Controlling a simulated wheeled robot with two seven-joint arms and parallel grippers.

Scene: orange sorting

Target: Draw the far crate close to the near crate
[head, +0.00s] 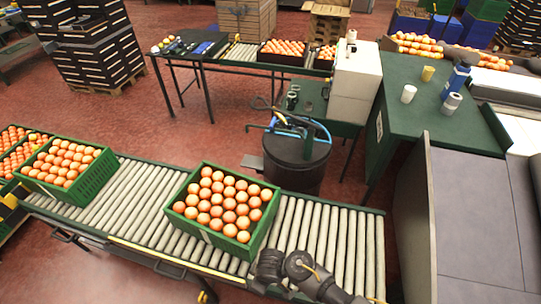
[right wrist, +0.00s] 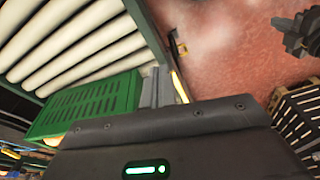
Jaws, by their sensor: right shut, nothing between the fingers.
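The near crate (head: 188,219) is green, full of oranges, and stands on the roller conveyor (head: 125,195) in the middle of the head view. The far crate (head: 85,180), also green and filled with oranges, stands at the conveyor's left end, with bare rollers between the two. My right gripper (head: 262,268) is shut and empty at the near crate's lower right corner; I cannot tell whether it touches. The right wrist view shows a green crate wall (right wrist: 95,105) beside the gripper. A dark jointed shape there (right wrist: 298,35) looks like my left gripper; its jaws are unclear.
More orange crates (head: 14,150) stand beyond the conveyor's left end. A black drum (head: 296,160) with hoses stands behind the conveyor. A green table (head: 440,115) and grey panels (head: 470,220) are at the right. Rollers right of the near crate are bare.

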